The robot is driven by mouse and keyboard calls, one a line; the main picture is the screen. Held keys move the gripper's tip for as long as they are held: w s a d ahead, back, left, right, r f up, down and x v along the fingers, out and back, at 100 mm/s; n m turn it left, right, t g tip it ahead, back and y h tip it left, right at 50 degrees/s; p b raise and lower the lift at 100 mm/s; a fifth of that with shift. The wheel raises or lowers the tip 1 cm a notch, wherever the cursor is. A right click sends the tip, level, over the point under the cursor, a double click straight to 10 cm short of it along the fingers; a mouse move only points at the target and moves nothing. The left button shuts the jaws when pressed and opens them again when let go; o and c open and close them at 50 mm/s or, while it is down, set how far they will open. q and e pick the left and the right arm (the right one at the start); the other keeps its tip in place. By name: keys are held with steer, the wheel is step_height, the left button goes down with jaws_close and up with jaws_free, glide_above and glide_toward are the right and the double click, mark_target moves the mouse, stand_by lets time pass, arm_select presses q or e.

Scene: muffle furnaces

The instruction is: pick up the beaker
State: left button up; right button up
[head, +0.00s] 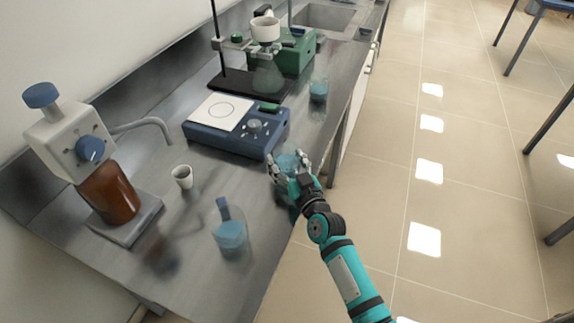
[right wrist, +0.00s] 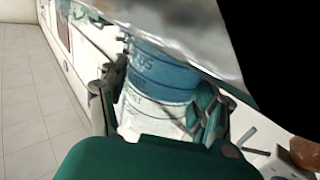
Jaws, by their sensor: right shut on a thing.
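The clear beaker (head: 287,161) with blue liquid is between the fingers of my right gripper (head: 289,172), at the bench's front edge beside the blue hotplate. In the right wrist view the beaker (right wrist: 160,77) shows blue liquid and printed markings, with the fingers of the right gripper (right wrist: 155,108) on both sides of it. The gripper is shut on it. The head view does not clearly show whether its base touches the bench. My left gripper is not in view.
The blue hotplate (head: 236,125) stands just left of the gripper. Another glass with blue liquid (head: 319,91) stands behind it, and a flask with blue liquid (head: 229,234) in front. A small white cup (head: 183,177) and a brown bottle (head: 108,192) are farther left.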

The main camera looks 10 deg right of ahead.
steer(key=shift+c, duration=1)
steer(key=shift+r, duration=0.1)
